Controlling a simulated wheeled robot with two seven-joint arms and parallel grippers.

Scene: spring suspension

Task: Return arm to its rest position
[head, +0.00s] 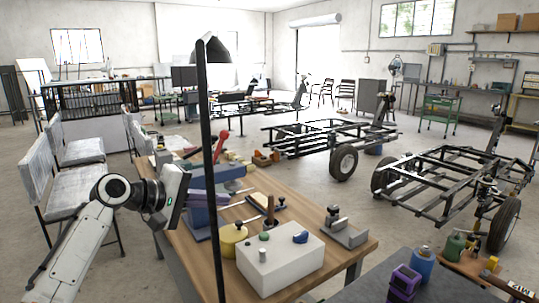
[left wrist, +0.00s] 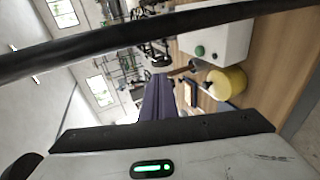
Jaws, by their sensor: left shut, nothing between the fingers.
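My left arm (head: 75,250) comes in from the lower left of the head view. My left gripper (head: 222,198) is held at the near left side of the wooden workbench (head: 190,262), with its purple fingers pointing right. The fingers are shut and empty. They also show at the middle of the left wrist view (left wrist: 158,82), beyond the white gripper body. A black lamp pole (head: 208,110) crosses in front of the fingers in the head view; I cannot tell whether they touch it. My right gripper is not in view.
On the bench are a white box with buttons (head: 285,262), a yellow cylinder (head: 232,240), a blue vise-like block (head: 200,222) and a metal block (head: 345,234). A grey table (head: 355,288) is at lower right. Benches (head: 75,190) stand left. Vehicle frames (head: 450,185) stand right.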

